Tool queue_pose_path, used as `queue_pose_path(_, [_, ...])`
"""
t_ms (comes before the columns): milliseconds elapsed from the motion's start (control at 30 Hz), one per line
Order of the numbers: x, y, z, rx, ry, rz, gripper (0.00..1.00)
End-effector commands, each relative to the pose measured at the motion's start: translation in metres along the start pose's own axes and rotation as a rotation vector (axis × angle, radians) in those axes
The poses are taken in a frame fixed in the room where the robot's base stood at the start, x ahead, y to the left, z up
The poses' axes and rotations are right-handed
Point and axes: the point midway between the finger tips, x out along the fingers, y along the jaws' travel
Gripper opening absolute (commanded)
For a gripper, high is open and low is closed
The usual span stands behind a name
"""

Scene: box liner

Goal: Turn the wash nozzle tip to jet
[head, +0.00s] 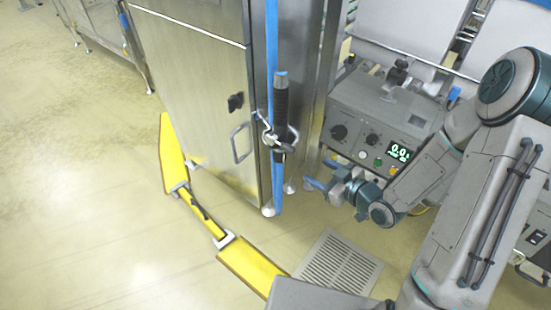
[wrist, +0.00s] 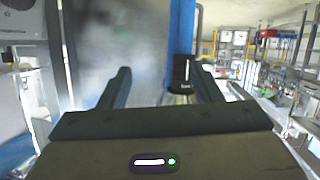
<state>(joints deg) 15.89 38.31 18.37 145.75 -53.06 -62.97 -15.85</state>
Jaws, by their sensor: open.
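The wash nozzle (head: 281,105) hangs upright on the side of the steel cabinet, a black grip with blue hose above and below it. A metal hook or ring sits around its lower part. In the wrist view a black piece (wrist: 181,72) with a white line and small lettering shows under a blue length; I cannot read the lettering surely. My gripper (head: 323,174) is open and empty, below and right of the nozzle. In the wrist view my gripper (wrist: 165,82) has its fingers apart, with the black piece beyond them, closer to the right finger.
The steel cabinet (head: 195,85) with a door handle stands left of the nozzle. A control box (head: 385,115) with knobs and a lit display stands behind my arm. Yellow floor barriers (head: 250,265) and a floor grate (head: 338,263) lie in front. Open floor is at left.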

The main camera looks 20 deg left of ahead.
Motion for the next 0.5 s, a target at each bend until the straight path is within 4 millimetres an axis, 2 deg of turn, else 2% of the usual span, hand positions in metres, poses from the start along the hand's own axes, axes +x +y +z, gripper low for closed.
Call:
queue_pose_path(33, [0.006, -0.011, 0.009, 0.027, 0.073, -0.021, 0.58])
queue_pose_path(200, [0.008, -0.029, 0.001, 0.080, 0.266, -0.054, 0.58])
queue_pose_path(367, [0.009, -0.034, -0.004, 0.100, 0.337, -0.062, 0.58])
queue_pose_path(500, [0.022, -0.036, -0.009, 0.099, 0.344, -0.065, 0.58])
